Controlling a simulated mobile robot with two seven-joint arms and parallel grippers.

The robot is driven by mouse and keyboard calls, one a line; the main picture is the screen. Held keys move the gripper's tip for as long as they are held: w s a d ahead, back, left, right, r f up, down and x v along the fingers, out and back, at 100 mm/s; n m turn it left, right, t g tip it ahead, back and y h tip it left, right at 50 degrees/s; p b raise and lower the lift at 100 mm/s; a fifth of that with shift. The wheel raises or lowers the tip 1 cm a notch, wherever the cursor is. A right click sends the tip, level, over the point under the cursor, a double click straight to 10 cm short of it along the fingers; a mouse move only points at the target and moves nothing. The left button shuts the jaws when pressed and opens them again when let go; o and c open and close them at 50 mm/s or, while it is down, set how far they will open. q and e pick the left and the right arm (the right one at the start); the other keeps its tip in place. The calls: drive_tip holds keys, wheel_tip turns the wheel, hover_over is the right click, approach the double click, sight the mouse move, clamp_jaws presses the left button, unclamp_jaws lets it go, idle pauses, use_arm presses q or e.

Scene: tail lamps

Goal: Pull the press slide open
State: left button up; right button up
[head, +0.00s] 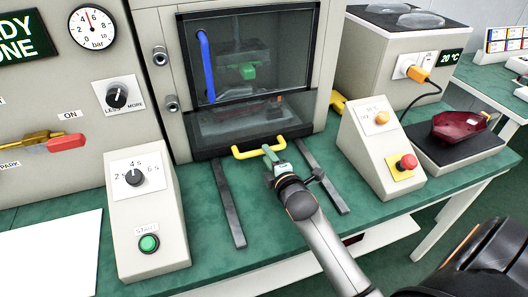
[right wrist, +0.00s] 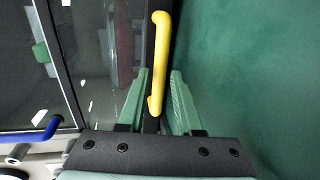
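The press slide (head: 215,142) is a dark low front under the press window, flush with the press housing as far as I can tell. Its yellow bar handle (head: 245,153) sticks out at the front; it also shows in the right wrist view (right wrist: 160,50). My right gripper (head: 270,150) is at the handle, near the middle of the bar. In the right wrist view its green fingers (right wrist: 159,72) stand apart on both sides of the yellow bar, with narrow gaps that look unclosed. Two dark rails (head: 229,205) lie on the table before the slide. My left gripper is out of view.
The press window (head: 270,50) with a blue handle (head: 206,65) is closed above. A timer box with a green start button (head: 149,243) stands left, a box with a red button (head: 406,163) right. A red lamp (head: 460,126) lies further right. The green table between the rails is clear except for my arm.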

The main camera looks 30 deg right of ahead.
drive_tip(key=shift+x, duration=1.85)
drive_tip(key=shift+c, duration=0.3)
clamp_jaws()
